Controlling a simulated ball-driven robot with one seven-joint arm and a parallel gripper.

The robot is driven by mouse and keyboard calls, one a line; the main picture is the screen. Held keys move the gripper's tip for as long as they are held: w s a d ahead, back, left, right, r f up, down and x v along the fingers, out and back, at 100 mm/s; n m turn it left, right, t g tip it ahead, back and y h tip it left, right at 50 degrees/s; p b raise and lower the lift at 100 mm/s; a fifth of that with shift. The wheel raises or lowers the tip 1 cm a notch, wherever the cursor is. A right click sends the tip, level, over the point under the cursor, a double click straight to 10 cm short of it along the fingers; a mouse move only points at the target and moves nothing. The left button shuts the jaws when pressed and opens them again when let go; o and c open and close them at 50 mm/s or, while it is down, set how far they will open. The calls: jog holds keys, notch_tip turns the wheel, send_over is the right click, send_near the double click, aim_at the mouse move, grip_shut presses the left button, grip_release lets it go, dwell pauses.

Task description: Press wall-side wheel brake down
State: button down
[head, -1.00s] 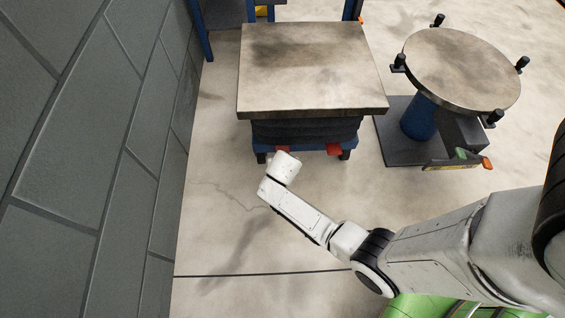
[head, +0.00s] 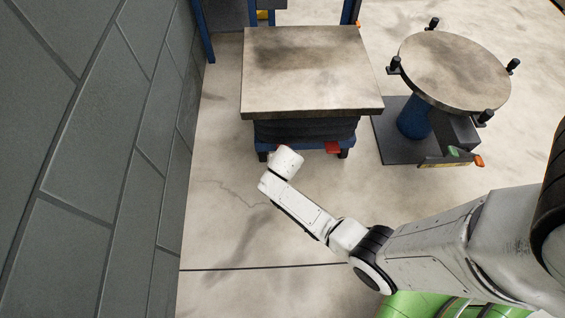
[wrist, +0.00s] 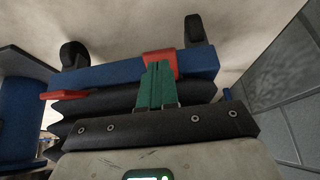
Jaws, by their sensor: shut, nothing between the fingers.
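The lift table (head: 310,75) has a worn grey top, black bellows and a blue wheeled base, with the wall on its left. The wall-side red brake pedal (wrist: 159,62) shows in the wrist view on the blue base beam; in the head view my wrist covers it. The other red brake pedal (head: 333,147) is in plain view, and also shows in the wrist view (wrist: 65,95). My gripper (wrist: 157,66) has green fingers, closed together and empty. Their tips overlap the wall-side pedal in the wrist view; I cannot tell whether they touch it.
A grey block wall (head: 95,150) runs along the left, with a strip of clear floor between it and the table. A round-topped stand (head: 455,70) with black posts, a blue column and a dark base is to the right. Blue-framed furniture (head: 228,15) stands behind.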

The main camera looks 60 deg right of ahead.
jog(key=s+a+r+p, duration=0.3)
jog(key=s+a+r, duration=0.1)
jog(key=s+a, duration=0.1)
jog(key=shift+s+a+r, duration=0.2)
jog(key=shift+a+r, duration=0.05)
jog(key=shift+a, duration=0.65)
